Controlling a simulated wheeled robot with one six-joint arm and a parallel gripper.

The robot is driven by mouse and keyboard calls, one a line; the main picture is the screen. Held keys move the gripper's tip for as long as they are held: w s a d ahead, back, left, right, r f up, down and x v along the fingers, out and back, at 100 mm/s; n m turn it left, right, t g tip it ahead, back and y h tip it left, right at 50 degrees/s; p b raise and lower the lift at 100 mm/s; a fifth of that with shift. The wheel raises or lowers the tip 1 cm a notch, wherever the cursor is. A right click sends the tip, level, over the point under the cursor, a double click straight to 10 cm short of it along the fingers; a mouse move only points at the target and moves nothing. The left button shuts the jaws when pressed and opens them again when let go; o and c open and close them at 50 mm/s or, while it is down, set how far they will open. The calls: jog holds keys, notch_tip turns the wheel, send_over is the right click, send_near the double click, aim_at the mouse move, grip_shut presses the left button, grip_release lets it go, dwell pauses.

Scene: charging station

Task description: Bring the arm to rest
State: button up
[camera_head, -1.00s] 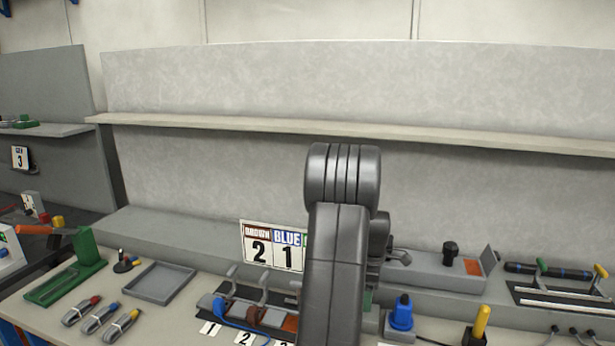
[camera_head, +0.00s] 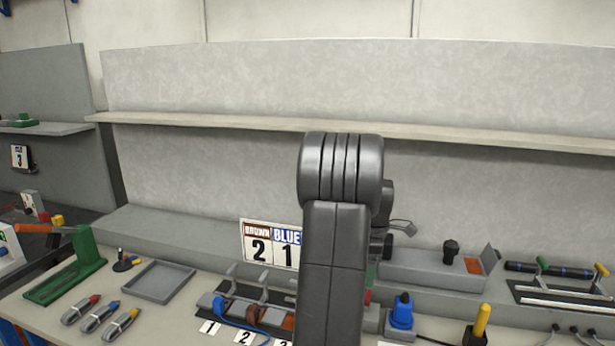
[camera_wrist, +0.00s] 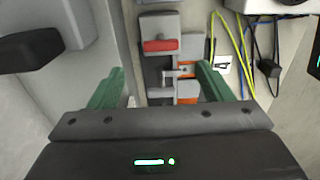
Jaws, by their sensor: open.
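My arm rises in the middle of the head view, its dark grey links in front of the workbench (camera_head: 185,300). My gripper (camera_wrist: 160,85) shows in the wrist view, with two green fingers spread well apart. Nothing is held between the fingers. Beyond them, apart from them as far as I can tell, lies a grey device with a red part (camera_wrist: 160,45) and orange parts. In the head view my gripper is hidden behind my arm links.
A grey tray (camera_head: 158,284) and a green stand (camera_head: 88,252) are on the left of the bench. A number sign (camera_head: 258,248), levers and a blue plug (camera_head: 402,312) stand near my arm. A shelf (camera_head: 450,133) crosses behind.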

notch_tip(320, 180, down, 9)
jog(key=shift+s+r, duration=0.1)
jog(key=shift+r, duration=0.05)
jog(key=shift+r+m+p, duration=0.15)
jog(key=shift+m+p, duration=0.15)
jog(key=shift+m, duration=0.9)
jog(key=m+p, duration=0.1)
jog(key=m, duration=0.5)
jog(key=m+p, duration=0.1)
jog(key=m, duration=0.4)
jog(key=shift+r+m+p, duration=0.1)
jog(key=shift+m+p, duration=0.95)
jog(key=shift+m, duration=1.25)
